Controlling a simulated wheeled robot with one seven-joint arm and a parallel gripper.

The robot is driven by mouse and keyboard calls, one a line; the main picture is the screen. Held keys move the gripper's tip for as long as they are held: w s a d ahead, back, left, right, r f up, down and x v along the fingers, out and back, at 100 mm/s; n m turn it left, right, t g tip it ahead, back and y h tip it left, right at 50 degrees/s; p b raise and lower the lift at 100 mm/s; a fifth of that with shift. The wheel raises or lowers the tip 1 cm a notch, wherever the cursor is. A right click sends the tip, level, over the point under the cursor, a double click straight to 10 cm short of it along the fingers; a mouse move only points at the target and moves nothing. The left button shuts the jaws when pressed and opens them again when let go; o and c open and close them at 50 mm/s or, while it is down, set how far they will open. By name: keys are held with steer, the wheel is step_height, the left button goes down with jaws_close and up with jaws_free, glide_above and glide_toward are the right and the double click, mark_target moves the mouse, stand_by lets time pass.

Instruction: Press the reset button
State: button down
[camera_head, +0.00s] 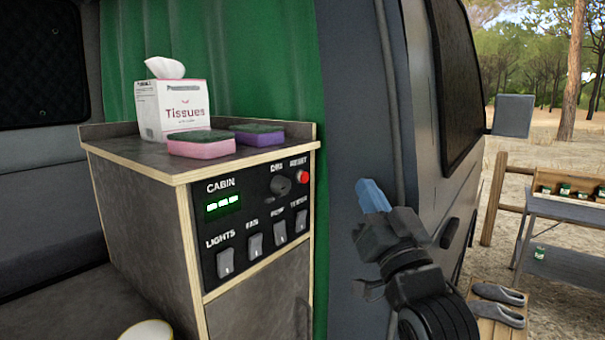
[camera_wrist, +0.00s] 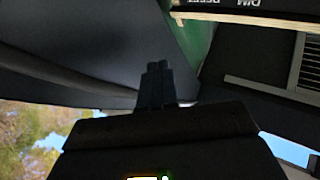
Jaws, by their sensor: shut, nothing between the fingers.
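The reset button (camera_head: 302,177) is a small round red button under the label RESET. It sits at the upper right of the black control panel (camera_head: 262,232) on the front of the cabinet. My gripper (camera_head: 372,195) is shut and empty, to the right of the panel and apart from it, with its blue tips pointing up and left. The wrist view shows the closed fingers (camera_wrist: 157,72) in the middle. There the panel's edge (camera_wrist: 240,8) with upside-down DIM and RESET lettering shows at the top right, and the button itself is out of view.
A dark knob (camera_head: 280,185) sits left of the button, with several rocker switches (camera_head: 280,232) below. A tissue box (camera_head: 172,108), a pink sponge (camera_head: 201,144) and a purple sponge (camera_head: 258,134) stand on the cabinet top (camera_head: 135,152). The van's door pillar (camera_head: 352,120) is behind my gripper.

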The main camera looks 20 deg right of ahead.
mark_target(302, 177)
steer(key=shift+f, duration=0.1)
steer(key=w+a+b, duration=0.5)
steer(key=w+b, duration=0.1)
steer(key=w, duration=0.1)
steer(key=shift+b, duration=0.35)
steer(key=shift+w+a, duration=0.15)
stand_by(2.0)
steer(key=shift+w+a+b, duration=0.2)
steer(key=shift+w+b, duration=0.15)
steer(key=shift+b, duration=0.15)
